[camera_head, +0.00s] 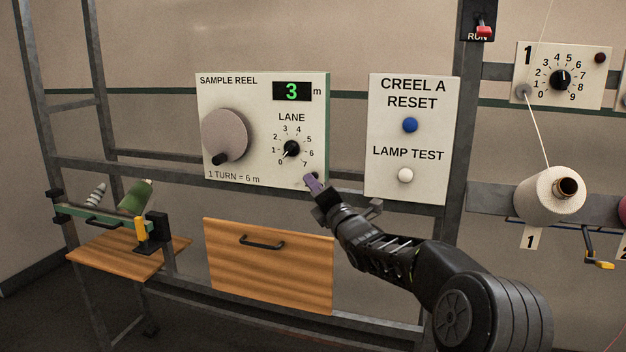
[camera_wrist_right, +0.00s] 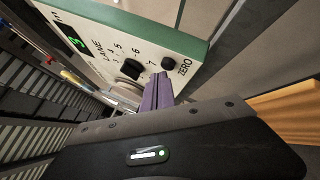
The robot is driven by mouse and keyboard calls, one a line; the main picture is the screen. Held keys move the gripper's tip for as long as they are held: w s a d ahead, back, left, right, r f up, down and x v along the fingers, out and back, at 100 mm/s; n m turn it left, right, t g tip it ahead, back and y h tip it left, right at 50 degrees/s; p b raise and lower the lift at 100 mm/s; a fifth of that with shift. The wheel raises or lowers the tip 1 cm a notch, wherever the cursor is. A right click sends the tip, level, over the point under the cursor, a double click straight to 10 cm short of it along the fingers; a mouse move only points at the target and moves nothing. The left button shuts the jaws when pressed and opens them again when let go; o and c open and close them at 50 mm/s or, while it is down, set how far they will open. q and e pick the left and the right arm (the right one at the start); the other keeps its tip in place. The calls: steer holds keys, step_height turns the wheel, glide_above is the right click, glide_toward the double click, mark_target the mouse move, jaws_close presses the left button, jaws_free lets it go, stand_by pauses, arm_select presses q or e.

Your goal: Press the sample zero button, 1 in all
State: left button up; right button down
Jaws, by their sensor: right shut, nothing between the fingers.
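The sample reel panel (camera_head: 262,170) is a pale box with a green edge. It carries a crank disc, a lane dial and a green display reading 3 m. In the right wrist view the dark round zero button (camera_wrist_right: 168,62) sits beside the word ZERO. My right gripper (camera_head: 309,180) is at the panel's lower right corner, its purple fingers shut and empty. In the right wrist view the fingertips (camera_wrist_right: 159,80) are just below the button; I cannot tell whether they touch it. In the head view the gripper largely hides the button and its label. My left gripper is not in view.
The creel panel (camera_head: 412,180) with a blue reset button (camera_head: 410,125) and a white lamp test button (camera_head: 405,175) stands to the right. A wooden drawer front (camera_head: 268,270) is below. A yarn cone (camera_head: 545,198) hangs at far right.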

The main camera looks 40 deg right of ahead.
steer(key=shift+w+d, duration=0.25)
steer(key=shift+d, duration=0.15)
stand_by(0.6)
stand_by(0.3)
steer(key=s+a+b, duration=0.1)
steer(key=b, duration=0.2)
steer(key=shift+a, duration=0.25)
stand_by(0.4)
